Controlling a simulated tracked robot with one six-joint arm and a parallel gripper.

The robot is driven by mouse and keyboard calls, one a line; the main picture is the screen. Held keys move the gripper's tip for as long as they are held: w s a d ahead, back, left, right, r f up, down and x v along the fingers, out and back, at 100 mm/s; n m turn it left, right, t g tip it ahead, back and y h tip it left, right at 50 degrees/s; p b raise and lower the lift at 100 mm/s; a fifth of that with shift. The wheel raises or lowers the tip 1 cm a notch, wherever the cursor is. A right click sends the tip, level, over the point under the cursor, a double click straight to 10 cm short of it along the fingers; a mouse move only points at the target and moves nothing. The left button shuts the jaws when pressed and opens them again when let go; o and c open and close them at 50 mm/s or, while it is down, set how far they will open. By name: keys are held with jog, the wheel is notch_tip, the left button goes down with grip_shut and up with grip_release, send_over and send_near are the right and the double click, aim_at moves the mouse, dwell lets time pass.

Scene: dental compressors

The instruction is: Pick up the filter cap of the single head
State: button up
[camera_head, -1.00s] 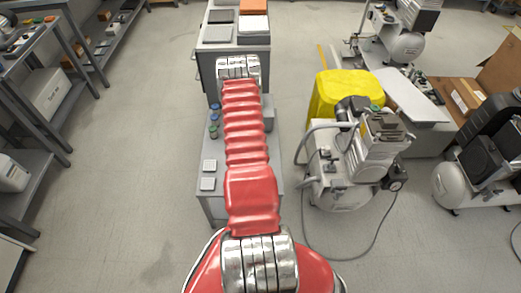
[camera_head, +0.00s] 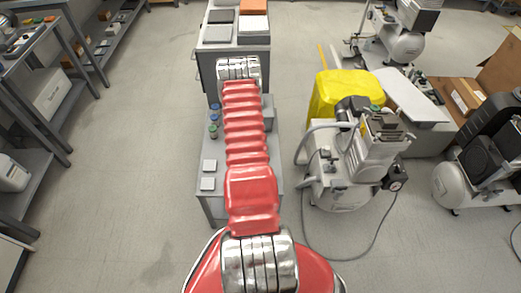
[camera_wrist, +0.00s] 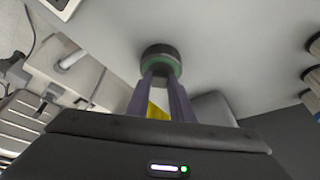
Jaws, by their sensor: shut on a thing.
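In the wrist view, my gripper (camera_wrist: 161,78) is shut on a round dark filter cap (camera_wrist: 161,56) with a green ring. The cap sits between the fingertips, in front of a plain grey surface. In the head view my red arm hides the gripper and the held cap. A compressor (camera_head: 345,165) with a grey finned head stands on the floor to the right of my arm. A small green-topped part (camera_head: 376,107) shows near its top.
A grey cart (camera_head: 218,155) stands under my arm, with several blue- and green-topped caps (camera_head: 214,118) and two pale squares (camera_head: 208,184). A yellow container (camera_head: 340,90) stands behind the compressor. A cable crosses the floor. Shelves line the left; open floor (camera_head: 130,160) lies between.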

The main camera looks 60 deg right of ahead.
grip_shut()
notch_tip(320, 180, up, 10)
dwell(0.7)
dwell(0.5)
